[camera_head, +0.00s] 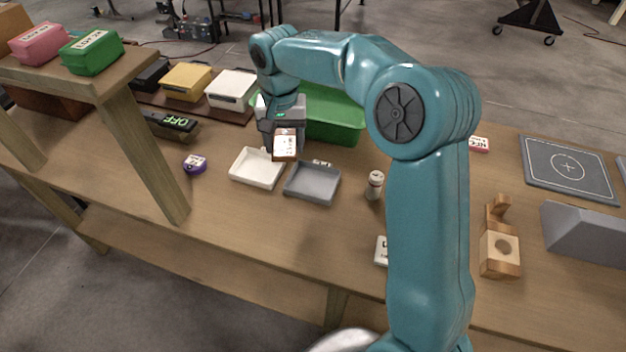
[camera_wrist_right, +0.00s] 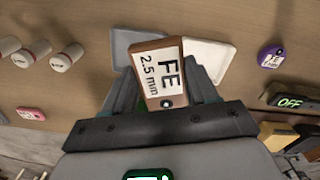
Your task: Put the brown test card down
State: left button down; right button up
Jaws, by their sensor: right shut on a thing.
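The brown test card (camera_head: 286,147) has a white label. The label reads "FE 2.5 mm" on the card in the right wrist view (camera_wrist_right: 160,74). My right gripper (camera_head: 284,132) is shut on the card and holds it above the table, near the far edges of two shallow trays. The white tray (camera_head: 246,180) is at the left and the grey tray (camera_head: 311,194) at the right in the head view. In the right wrist view the card covers part of the grey tray (camera_wrist_right: 124,42) and the white tray (camera_wrist_right: 212,58). My left gripper is not in view.
A green bin (camera_head: 335,130) stands behind my right gripper. A purple puck (camera_head: 195,164) lies left of the trays, and a white cylinder (camera_head: 375,185) stands right of them. A detector box reading "OFF" (camera_head: 172,125) is farther left. The table front is mostly clear.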

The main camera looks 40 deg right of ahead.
aim_at(311, 187)
jog(key=s+d+r+m, duration=0.2)
jog(key=d+r+m, duration=0.15)
jog(key=d, duration=0.25)
notch_tip(311, 187, down, 20)
jog(key=shift+w+d+f+p, duration=0.1)
jog(key=shift+w+d+p, duration=0.05)
jog(key=shift+p, duration=0.8)
jog(key=shift+w+f, duration=0.1)
jog(key=shift+f+b, duration=0.15)
jog(key=shift+b, duration=0.2)
jog(key=o, duration=1.1)
